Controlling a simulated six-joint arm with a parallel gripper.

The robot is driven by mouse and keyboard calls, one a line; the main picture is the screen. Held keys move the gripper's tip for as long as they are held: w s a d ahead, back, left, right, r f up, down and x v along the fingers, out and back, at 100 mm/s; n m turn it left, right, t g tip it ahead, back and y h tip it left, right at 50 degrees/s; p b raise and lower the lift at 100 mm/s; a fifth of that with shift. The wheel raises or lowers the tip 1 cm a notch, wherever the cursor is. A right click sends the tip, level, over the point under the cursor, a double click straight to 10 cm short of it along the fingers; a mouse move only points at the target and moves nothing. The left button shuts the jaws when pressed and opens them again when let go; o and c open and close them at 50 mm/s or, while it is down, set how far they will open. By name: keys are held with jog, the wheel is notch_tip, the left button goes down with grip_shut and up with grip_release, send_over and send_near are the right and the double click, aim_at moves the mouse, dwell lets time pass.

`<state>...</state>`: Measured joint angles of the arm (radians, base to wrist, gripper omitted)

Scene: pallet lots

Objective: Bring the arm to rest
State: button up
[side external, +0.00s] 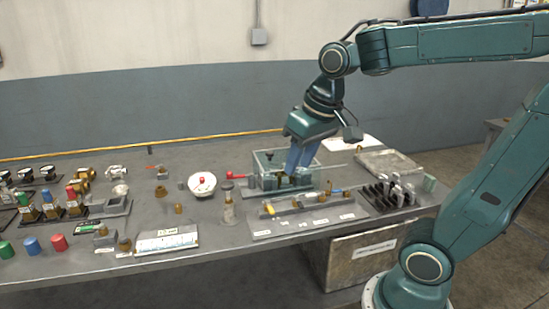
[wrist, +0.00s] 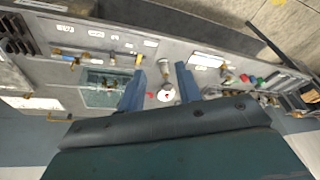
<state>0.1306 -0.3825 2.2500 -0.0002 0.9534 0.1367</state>
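My gripper (side external: 297,170) hangs from the arm over the back of the workbench (side external: 225,260), its blue fingers tilted downward. In the side view the fingertips overlap a clear-walled box (side external: 262,162); I cannot tell whether they touch it. In the wrist view my gripper (wrist: 160,78) has its two fingers well apart with nothing held between them. The clear box (wrist: 92,99) shows beside the left finger there. A white dish with a red centre (side external: 202,184) shows beyond the gap in the wrist view (wrist: 166,96).
A grey plate with small fittings (side external: 300,226) lies in front of the box. A dark rack (side external: 382,199) and a grey tray (side external: 390,163) stand to the right. Several coloured valves and caps crowd the left. A wall (side external: 150,100) runs behind the bench; the air above the bench is clear.

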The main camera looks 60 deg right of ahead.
jog(key=s+a+f+n+t, duration=0.1)
jog(key=s+a+n+t, duration=0.1)
jog(key=s, duration=0.6)
jog(key=shift+a+f+n+y, duration=0.15)
jog(key=shift+a+n+y, duration=0.15)
jog(key=shift+a+n, duration=0.3)
jog(key=shift+a, duration=0.1)
dwell(0.8)
